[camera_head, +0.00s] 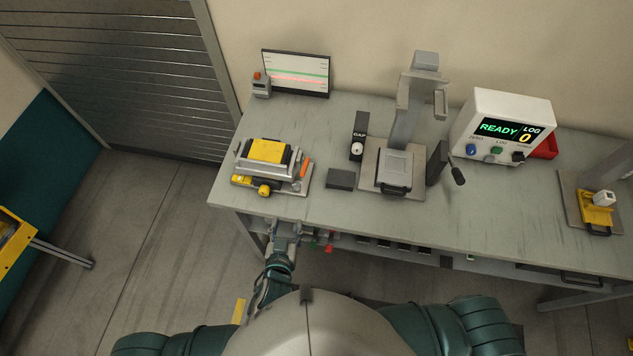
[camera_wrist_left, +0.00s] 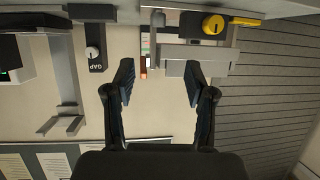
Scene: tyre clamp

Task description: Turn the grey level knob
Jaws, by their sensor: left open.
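A small grey knob (camera_head: 296,186) shows at the front right of the levelling stand (camera_head: 240,181) in the head view, right of a yellow knob (camera_head: 264,190). I take it for the level knob; no label on it is readable. In the upside-down left wrist view, the grey knob (camera_wrist_left: 158,18) is near the top edge, beside the yellow knob (camera_wrist_left: 213,25). My left gripper (camera_head: 284,228) is in front of the table edge, apart from the stand. In the wrist view its fingers (camera_wrist_left: 158,82) are spread, with nothing held. My right gripper is out of view.
A black block marked GAP (camera_head: 359,138) with a pale knob stands right of the stand. A dark block (camera_head: 340,179) and a press (camera_head: 403,120) are further right, then a white READY box (camera_head: 500,110). The table's front edge lies just beyond my left gripper.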

